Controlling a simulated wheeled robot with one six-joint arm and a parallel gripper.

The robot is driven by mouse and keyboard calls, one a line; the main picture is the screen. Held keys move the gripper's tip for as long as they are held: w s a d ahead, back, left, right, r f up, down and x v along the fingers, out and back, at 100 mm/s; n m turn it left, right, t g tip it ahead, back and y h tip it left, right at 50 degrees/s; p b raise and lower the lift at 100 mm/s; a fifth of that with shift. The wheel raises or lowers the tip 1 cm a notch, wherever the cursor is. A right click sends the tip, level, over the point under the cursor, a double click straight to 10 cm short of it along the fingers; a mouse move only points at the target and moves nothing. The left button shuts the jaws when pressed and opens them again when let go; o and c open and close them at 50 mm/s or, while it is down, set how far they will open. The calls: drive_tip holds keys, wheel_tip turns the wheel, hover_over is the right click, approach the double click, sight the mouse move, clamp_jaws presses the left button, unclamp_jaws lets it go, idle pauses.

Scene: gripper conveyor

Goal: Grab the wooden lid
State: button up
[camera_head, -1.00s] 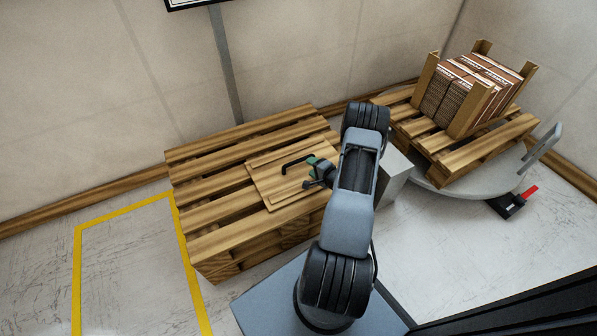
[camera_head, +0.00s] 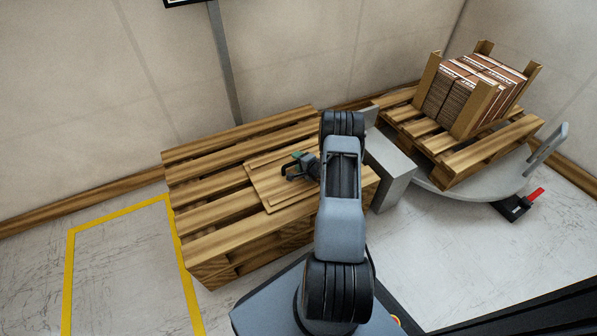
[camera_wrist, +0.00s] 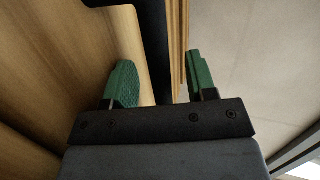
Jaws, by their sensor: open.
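The wooden lid (camera_head: 262,187) is a flat light-wood board lying on the stacked pallets (camera_head: 203,214). A black bar handle stands up from it; in the head view my gripper now hides most of it. My gripper (camera_head: 291,166) is at the handle, just above the lid. In the wrist view my gripper (camera_wrist: 163,78) has its two green fingers apart. The black handle (camera_wrist: 155,45) shows between them, nearer the left finger. The lid's wood (camera_wrist: 60,60) fills the left side. Whether a finger touches the handle cannot be told.
A grey box-like block (camera_head: 390,178) stands right of the pallets. Beyond it, a round grey platform (camera_head: 440,192) bears a pallet with cardboard stacks (camera_head: 470,88) between wooden posts. A yellow floor outline (camera_head: 69,264) is at the left. The wall is close behind.

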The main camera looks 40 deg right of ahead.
drive_tip(key=shift+c, duration=0.2)
clamp_jaws()
idle(0.4)
drive_tip(key=shift+r, duration=0.1)
